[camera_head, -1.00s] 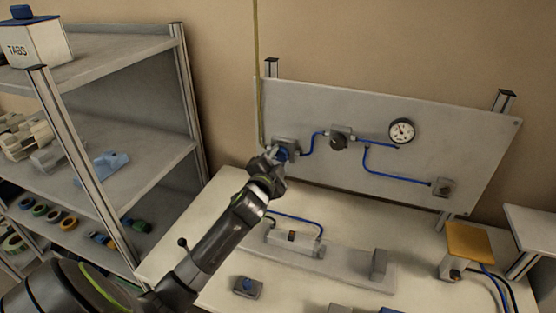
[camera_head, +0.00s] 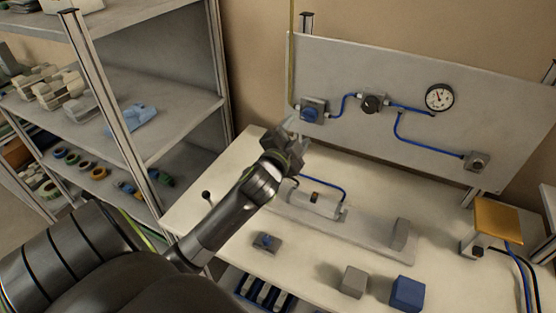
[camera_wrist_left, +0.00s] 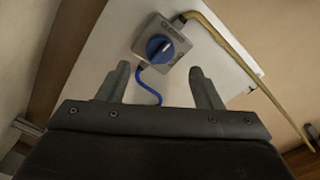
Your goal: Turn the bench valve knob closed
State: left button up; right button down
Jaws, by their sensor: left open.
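A blue round valve knob (camera_head: 309,114) sits on a grey square mount at the left end of the upright panel. It shows large in the left wrist view (camera_wrist_left: 159,48), with a raised grip bar across its face set at a slant. My left gripper (camera_head: 297,132) is open and empty, just in front of and below this knob, and apart from it. In the wrist view its two fingertips (camera_wrist_left: 162,75) stand either side below the knob. A second small blue knob on a grey block (camera_head: 266,241) lies on the bench top. My right gripper is not in view.
The panel (camera_head: 440,140) carries blue tubing, a dark knob (camera_head: 372,103), a gauge (camera_head: 440,97) and a grey fitting (camera_head: 477,161). A clear cylinder fixture (camera_head: 316,203), grey block (camera_head: 354,281) and blue block (camera_head: 407,293) are on the bench. Shelves stand left.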

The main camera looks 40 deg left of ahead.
pick_arm(q)
jog(key=b+v, duration=0.2)
jog(key=v, duration=0.9)
jog(key=shift+f, duration=0.1)
